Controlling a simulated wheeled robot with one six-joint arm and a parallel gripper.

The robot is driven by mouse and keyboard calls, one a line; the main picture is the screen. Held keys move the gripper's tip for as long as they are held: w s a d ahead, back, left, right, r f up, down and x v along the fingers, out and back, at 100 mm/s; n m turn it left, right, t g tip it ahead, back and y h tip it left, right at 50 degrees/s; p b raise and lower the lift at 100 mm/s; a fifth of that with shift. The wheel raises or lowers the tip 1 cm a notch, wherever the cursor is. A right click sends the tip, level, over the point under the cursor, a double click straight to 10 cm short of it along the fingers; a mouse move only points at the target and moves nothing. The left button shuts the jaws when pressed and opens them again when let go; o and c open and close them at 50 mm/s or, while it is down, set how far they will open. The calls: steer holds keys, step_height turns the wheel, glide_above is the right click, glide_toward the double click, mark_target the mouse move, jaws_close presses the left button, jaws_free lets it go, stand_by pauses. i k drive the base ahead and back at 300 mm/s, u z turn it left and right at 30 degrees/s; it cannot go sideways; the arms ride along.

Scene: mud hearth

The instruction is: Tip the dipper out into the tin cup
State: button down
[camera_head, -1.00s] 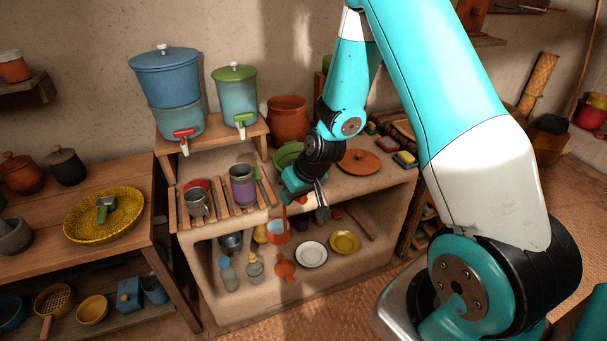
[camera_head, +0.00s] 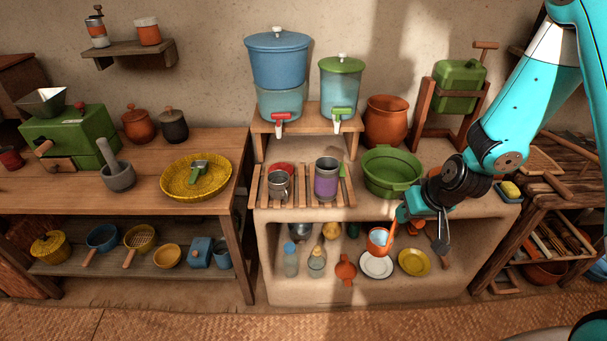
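The dipper (camera_head: 379,240) is a small orange bowl with a pale bluish inside and an upright orange handle. My gripper (camera_head: 423,217) is shut on the handle's upper part, and the dipper hangs in front of the hearth, left of the fingers. It looks roughly upright; I cannot tell how much is in it. The tin cup (camera_head: 279,186) is a plain grey metal mug on the slatted rack, left of and higher in the picture than the dipper. The dipper is well apart from it.
A purple-banded mug (camera_head: 327,181) stands right of the tin cup on the slatted rack (camera_head: 303,199). A green basin (camera_head: 391,172) sits between the rack and my arm. Two dispensers with taps (camera_head: 279,75) (camera_head: 341,90) stand above the rack. Plates and bottles fill the niche below.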

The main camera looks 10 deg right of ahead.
mark_target(281, 189)
steer(key=z, duration=1.4)
steer(key=k, duration=1.2)
steer(key=u, duration=1.75)
steer(key=i, duration=0.45)
